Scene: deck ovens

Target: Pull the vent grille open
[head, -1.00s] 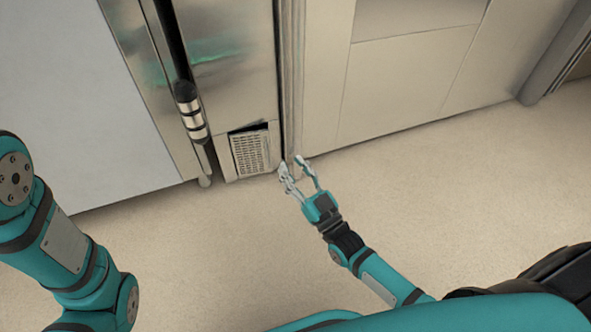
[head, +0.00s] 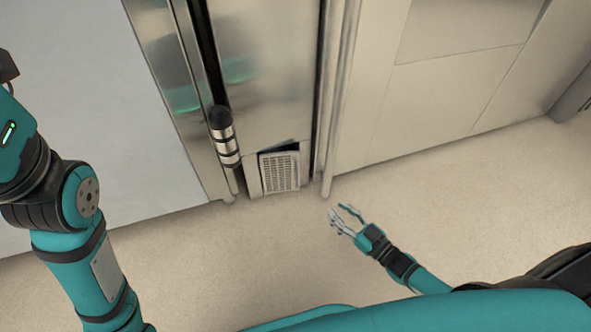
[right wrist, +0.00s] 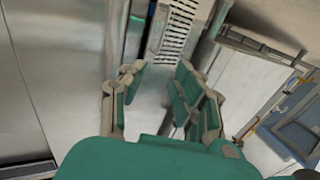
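The vent grille (head: 280,171) is a small slotted metal panel low on the steel front, near the floor. Its top edge tilts out from the front, with a dark gap above it. It also shows in the right wrist view (right wrist: 178,32), beyond the fingers. My right gripper (head: 341,212) is open and empty, over the floor to the right of and in front of the grille, apart from it. In the right wrist view its fingers (right wrist: 158,95) are spread with nothing between them. My left arm is at the left edge of the head view; its gripper is out of view.
A dark-capped cylindrical handle (head: 224,138) stands out from the steel front, left of and above the grille. Pale cabinets (head: 430,110) stand to the right. The floor (head: 230,255) in front is clear.

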